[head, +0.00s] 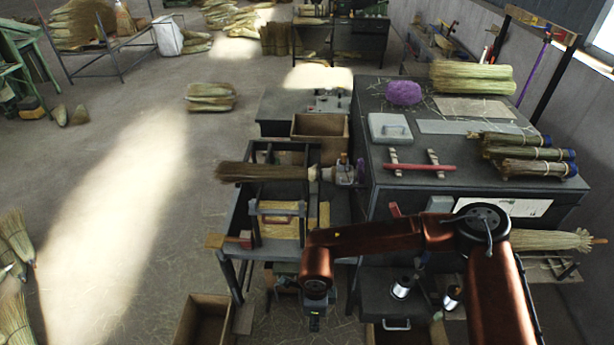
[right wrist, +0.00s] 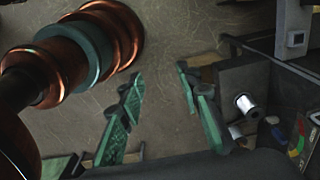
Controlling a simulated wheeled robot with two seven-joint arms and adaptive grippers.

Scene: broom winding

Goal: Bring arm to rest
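My right arm (head: 390,236) is copper-coloured and reaches in from the lower right of the head view, bent over the front of the bench. Its gripper (head: 316,322) hangs down below the arm's left end, in front of the winding stand. In the right wrist view the two green fingers of this gripper (right wrist: 162,112) are spread wide, with only floor between them. My left gripper is in neither view. A broom bundle (head: 265,172) lies across the dark winding stand (head: 243,225), apart from the right gripper.
The dark workbench (head: 395,190) holds a purple twine ball (head: 403,92), a red-handled tool (head: 420,167) and tied brush bundles (head: 530,155). Metal spools (head: 403,288) sit below the bench's front. An open wooden box (head: 203,318) stands on the floor.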

